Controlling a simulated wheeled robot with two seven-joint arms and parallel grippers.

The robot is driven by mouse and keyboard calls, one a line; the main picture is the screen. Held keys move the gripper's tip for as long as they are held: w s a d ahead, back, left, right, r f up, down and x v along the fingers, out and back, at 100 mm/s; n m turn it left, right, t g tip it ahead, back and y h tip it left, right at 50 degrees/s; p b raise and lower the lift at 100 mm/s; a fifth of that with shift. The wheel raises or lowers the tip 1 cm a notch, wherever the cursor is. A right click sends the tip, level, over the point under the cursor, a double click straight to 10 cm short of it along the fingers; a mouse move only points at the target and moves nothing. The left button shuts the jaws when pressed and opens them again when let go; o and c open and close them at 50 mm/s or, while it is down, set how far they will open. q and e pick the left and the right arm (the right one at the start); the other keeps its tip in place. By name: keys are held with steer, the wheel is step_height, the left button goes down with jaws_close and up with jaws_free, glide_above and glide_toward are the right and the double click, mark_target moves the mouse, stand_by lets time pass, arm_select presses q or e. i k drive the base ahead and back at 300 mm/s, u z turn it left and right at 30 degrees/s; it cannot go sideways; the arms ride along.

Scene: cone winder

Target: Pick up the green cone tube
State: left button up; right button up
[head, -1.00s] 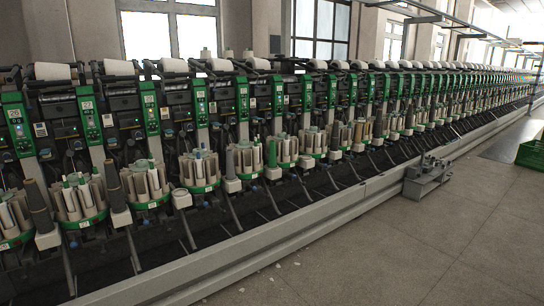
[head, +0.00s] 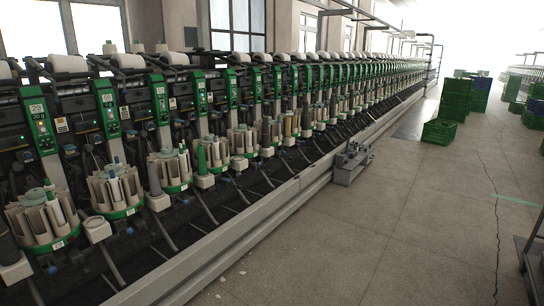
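The green cone tube (head: 201,158) stands upright on a small pale block (head: 204,181) along the front of the winding machine. It is left of the middle of the head view, between a round green-based magazine (head: 176,187) on its left and another magazine on its right. A dark grey cone tube (head: 154,178) stands to its left on a similar block. Neither of my grippers is in view.
The long winding machine runs from the near left to the far right, with a pale rail (head: 245,230) along its foot. A grey metal unit (head: 350,165) sits at the rail. Green crates (head: 439,132) stand on the floor farther back. The grey floor (head: 350,250) in front is clear.

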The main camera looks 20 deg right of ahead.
mark_target(202, 170)
steer(key=z, duration=0.75)
steer(key=i, duration=1.55)
steer(key=u, duration=0.6)
steer(key=i, duration=1.25)
steer(key=u, duration=1)
